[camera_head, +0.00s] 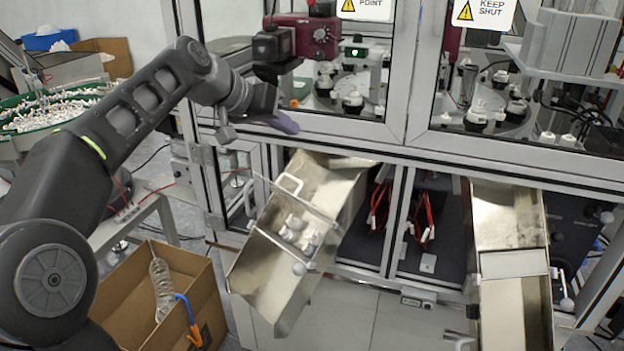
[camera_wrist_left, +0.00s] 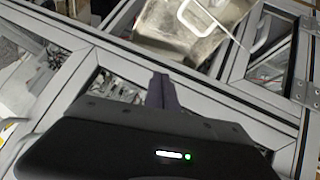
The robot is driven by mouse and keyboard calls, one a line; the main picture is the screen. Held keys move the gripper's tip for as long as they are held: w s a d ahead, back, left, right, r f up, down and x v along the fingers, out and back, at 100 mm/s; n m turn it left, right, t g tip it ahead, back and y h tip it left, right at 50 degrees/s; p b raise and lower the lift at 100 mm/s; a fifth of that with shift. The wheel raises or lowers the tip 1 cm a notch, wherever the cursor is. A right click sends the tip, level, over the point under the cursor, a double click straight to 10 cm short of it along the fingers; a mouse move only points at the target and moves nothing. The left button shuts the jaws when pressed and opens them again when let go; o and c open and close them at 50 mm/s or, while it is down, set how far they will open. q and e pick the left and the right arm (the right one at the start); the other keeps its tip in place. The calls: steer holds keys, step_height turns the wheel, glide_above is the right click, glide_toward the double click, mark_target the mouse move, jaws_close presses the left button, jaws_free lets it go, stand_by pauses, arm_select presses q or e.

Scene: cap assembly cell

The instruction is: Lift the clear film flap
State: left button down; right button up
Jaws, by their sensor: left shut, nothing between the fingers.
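The clear film flap (camera_head: 283,205) hangs over the left metal chute (camera_head: 335,185); its see-through sheet and thin edges are hard to make out. A pale handle (camera_head: 289,183) shows at its upper part, and in the left wrist view the handle (camera_wrist_left: 198,18) is near the top. Several white caps (camera_head: 297,232) lie in the chute below it. My left gripper (camera_head: 287,124) is shut and empty, above the chute at the machine's frame bar and apart from the handle. Its dark purple fingers (camera_wrist_left: 162,90) are together in the left wrist view. My right gripper is out of view.
A second metal chute (camera_head: 510,225) stands at the right. Glass doors with grey frame bars (camera_head: 400,75) rise behind the gripper. A cardboard box (camera_head: 130,290) with a coil and blue hose is at the lower left. Red cables (camera_head: 380,205) hang between the chutes.

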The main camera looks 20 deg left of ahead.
arm_select(q)
steer(key=m, duration=0.1)
steer(key=s+f+m, duration=0.1)
steer(key=m, duration=0.1)
steer(key=s+m+g, duration=0.1)
steer(key=shift+a+f+m+y, duration=0.2)
steer(key=shift+a+m+y, duration=0.1)
steer(key=shift+a+m, duration=0.1)
steer(key=shift+w, duration=0.1)
steer(key=p, duration=0.2)
glide_above(291, 198)
steer(key=w, duration=0.3)
steer(key=f, duration=0.8)
steer(key=shift+s+a+f, duration=0.15)
steer(key=shift+s+f, duration=0.2)
steer(key=shift+f, duration=0.1)
